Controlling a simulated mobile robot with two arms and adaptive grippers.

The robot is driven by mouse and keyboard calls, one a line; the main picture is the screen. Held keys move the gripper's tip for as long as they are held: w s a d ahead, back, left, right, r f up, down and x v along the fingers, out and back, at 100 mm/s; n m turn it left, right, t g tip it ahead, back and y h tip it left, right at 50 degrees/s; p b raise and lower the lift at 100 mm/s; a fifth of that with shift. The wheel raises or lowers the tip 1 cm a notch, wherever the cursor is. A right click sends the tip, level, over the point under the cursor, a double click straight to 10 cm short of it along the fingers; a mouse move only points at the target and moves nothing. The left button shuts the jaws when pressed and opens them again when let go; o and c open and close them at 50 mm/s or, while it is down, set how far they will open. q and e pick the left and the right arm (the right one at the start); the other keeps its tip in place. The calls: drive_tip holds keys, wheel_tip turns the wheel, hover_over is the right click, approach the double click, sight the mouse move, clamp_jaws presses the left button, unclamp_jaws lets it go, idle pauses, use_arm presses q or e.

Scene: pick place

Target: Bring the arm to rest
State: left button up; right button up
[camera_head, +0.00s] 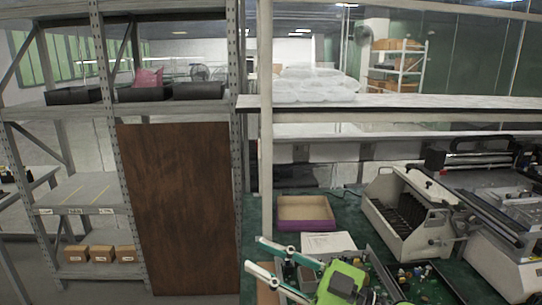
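My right gripper (254,254) is at the bottom centre of the head view, above the green workbench (345,215). Its two teal-and-white fingers point left and are spread apart, with nothing visible between them. Its bright green body is at the lower right of the fingers. My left gripper is not in view.
A purple-sided box (308,226) and a white sheet (343,240) lie near the gripper. A beige machine (418,228) stands to the right. A metal rack with a brown panel (180,210) is on the left. A white shelf (400,102) crosses above the bench.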

drive_tip(key=w+d+f+m+t+h, duration=0.1)
drive_tip(key=w+d+m+t+h, duration=0.1)
drive_tip(key=d+m+t+h, duration=0.45)
drive_tip(key=w+d+f+m+t+h, duration=0.1)
drive_tip(key=w+d+m+t+h, duration=0.2)
drive_tip(key=d+m+t+h, duration=0.3)
drive_tip(key=s+d+f+m+g+h, duration=0.3)
drive_tip(key=d+f+h, duration=0.15)
drive_tip(key=f, duration=0.45)
drive_tip(key=s+d+f+m+g+h, duration=0.35)
drive_tip(key=d+f, duration=0.25)
drive_tip(key=f, duration=0.3)
drive_tip(key=s+a+f+n+g+y, duration=0.1)
drive_tip(key=s+f+n+g, duration=0.1)
drive_tip(key=s+f+g, duration=0.75)
drive_tip(key=s+a+f+n+g+y, duration=0.15)
drive_tip(key=s+f, duration=0.55)
drive_tip(key=s, duration=0.7)
wheel_tip(320, 180, down, 24)
drive_tip(key=s+g, duration=0.1)
drive_tip(key=s+d+f, duration=0.2)
drive_tip(key=s+f, duration=0.6)
drive_tip(key=s+d+f+g+h, duration=0.1)
drive_tip(key=s+f, duration=0.8)
drive_tip(key=shift+s+d+n, duration=0.3)
drive_tip(key=shift+d+n, duration=0.1)
drive_tip(key=shift+n, duration=0.05)
